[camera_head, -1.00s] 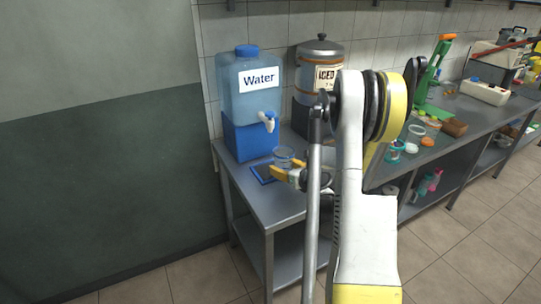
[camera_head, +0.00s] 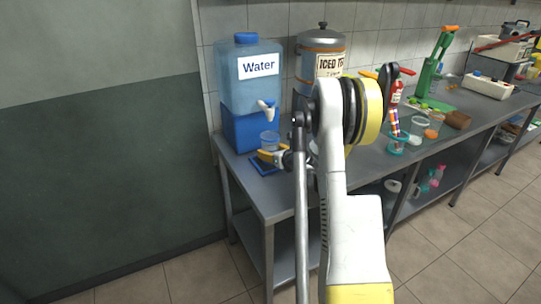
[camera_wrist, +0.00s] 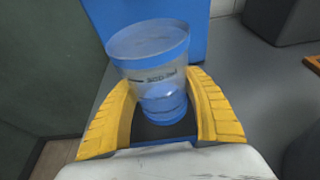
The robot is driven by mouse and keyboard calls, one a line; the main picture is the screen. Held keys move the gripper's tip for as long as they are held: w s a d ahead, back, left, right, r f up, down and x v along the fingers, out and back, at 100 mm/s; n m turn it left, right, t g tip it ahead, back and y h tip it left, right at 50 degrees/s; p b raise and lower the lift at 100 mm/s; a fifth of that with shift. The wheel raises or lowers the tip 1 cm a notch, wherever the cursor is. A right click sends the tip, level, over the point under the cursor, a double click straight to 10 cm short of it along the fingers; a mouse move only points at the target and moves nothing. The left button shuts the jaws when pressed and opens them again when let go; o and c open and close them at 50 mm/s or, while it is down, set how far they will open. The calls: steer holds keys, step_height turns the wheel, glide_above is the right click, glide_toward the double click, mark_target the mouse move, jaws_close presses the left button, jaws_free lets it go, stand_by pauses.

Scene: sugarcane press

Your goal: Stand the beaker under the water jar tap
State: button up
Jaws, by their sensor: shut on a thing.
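The water jar (camera_head: 258,85) is a clear blue container labelled "Water" on a blue stand (camera_head: 250,132), with a white and blue tap (camera_head: 266,106) at its front. The clear beaker (camera_head: 269,141) is below the tap, over the blue-edged mat (camera_head: 262,166). My gripper (camera_head: 272,157) is shut on the beaker from the front. In the wrist view the yellow fingers (camera_wrist: 168,108) are on both sides of the beaker (camera_wrist: 150,72), which has a blue rim and looks upright. I cannot tell whether its base touches the mat.
The iced tea dispenser (camera_head: 322,55) stands just right of the jar. The table's front left corner is clear.

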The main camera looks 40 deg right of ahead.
steer(key=shift+f, duration=0.1)
steer(key=o, duration=1.3)
